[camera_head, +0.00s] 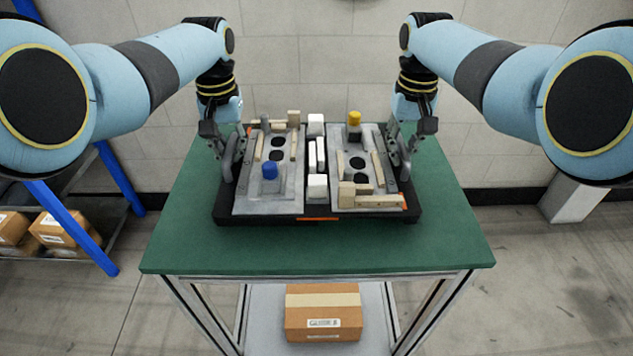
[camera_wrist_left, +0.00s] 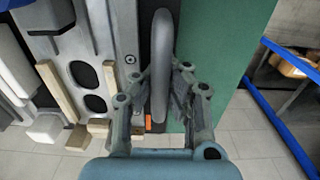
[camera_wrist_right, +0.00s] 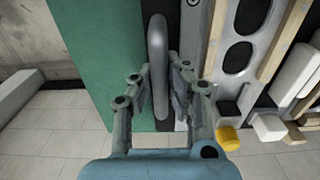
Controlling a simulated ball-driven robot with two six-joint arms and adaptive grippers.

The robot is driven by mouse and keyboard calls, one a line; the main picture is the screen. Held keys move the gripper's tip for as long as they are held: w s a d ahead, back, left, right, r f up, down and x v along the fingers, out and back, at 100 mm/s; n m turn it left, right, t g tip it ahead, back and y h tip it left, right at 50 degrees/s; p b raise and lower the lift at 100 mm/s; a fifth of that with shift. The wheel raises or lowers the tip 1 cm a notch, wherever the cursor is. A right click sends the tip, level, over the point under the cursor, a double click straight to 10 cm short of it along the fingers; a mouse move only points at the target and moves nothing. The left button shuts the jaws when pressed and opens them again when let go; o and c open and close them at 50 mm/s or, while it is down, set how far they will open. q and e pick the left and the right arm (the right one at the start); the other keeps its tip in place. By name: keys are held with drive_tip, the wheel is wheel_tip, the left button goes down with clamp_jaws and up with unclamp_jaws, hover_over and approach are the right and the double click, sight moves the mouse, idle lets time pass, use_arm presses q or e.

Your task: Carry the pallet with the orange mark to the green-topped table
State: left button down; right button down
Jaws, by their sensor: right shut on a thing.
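The black pallet (camera_head: 258,219) with an orange mark (camera_head: 318,218) on its front edge lies flat on the green-topped table (camera_head: 420,255). Grey fixture plates sit on it. My left gripper (camera_head: 229,158) is at its left handle. In the left wrist view the fingers (camera_wrist_left: 160,95) stand on both sides of the grey handle (camera_wrist_left: 161,60); whether they press on it is unclear. My right gripper (camera_head: 402,155) is shut on the right handle, which stands between its fingers (camera_wrist_right: 160,90) in the right wrist view (camera_wrist_right: 157,55).
The pallet carries a blue part (camera_head: 269,170), a yellow part (camera_head: 354,118), white blocks (camera_head: 317,186) and wooden strips. Bare green top surrounds the pallet. A carton (camera_head: 322,318) is on the shelf below. A blue-framed rack (camera_head: 72,228) with cartons stands left; a wall is behind.

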use_arm(q)
drive_tip(key=shift+f+b, duration=0.55)
drive_tip(key=shift+b, duration=0.15)
use_arm(e)
drive_tip(key=shift+f, duration=0.6)
use_arm(q)
drive_tip(key=c, duration=2)
unclamp_jaws()
drive_tip(key=shift+s+f, duration=0.15)
drive_tip(key=shift+f, duration=0.1)
use_arm(e)
drive_tip(key=c, duration=1.9)
unclamp_jaws()
drive_tip(key=shift+s+f, duration=0.15)
drive_tip(key=shift+f, duration=0.1)
use_arm(q)
drive_tip(key=o, duration=0.5)
drive_tip(key=shift+s+r, duration=0.1)
drive_tip(key=shift+r, duration=0.05)
use_arm(e)
drive_tip(key=o, duration=0.5)
drive_tip(key=shift+s+r, duration=0.15)
use_arm(q)
wheel_tip(320, 180, up, 12)
drive_tip(key=shift+f, duration=0.25)
drive_tip(key=shift+r, duration=0.2)
use_arm(e)
drive_tip(key=shift+r, duration=0.1)
wheel_tip(320, 180, up, 12)
drive_tip(key=shift+f, duration=0.15)
